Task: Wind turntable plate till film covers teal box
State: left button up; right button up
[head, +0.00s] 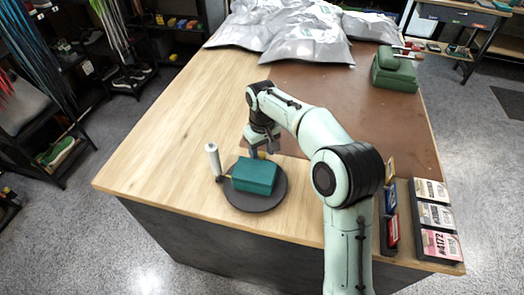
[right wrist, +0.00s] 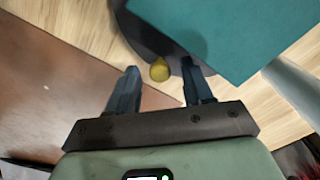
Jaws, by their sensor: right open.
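A dark round turntable plate (head: 236,201) lies near the table's front edge, with a teal box (head: 256,176) on it. A pale film roll (head: 213,160) stands upright at its left; no film is clearly seen on the box. My right gripper (head: 260,149) is open at the plate's far edge, behind the box. In the right wrist view, a yellow knob (right wrist: 160,70) at the rim of the dark plate (right wrist: 145,35) shows between the open fingertips (right wrist: 160,66); contact cannot be told. The teal box (right wrist: 235,35) is just beyond the right-hand finger. My left gripper is out of view.
Crumpled silver bags (head: 305,35) lie at the table's far end. A green case (head: 394,70) is at the back right on the brown mat (head: 330,90). Label cards (head: 434,215) stand at the front right. The table left of the plate is clear.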

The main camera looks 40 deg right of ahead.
grip_shut()
jog(key=shift+a, duration=0.1)
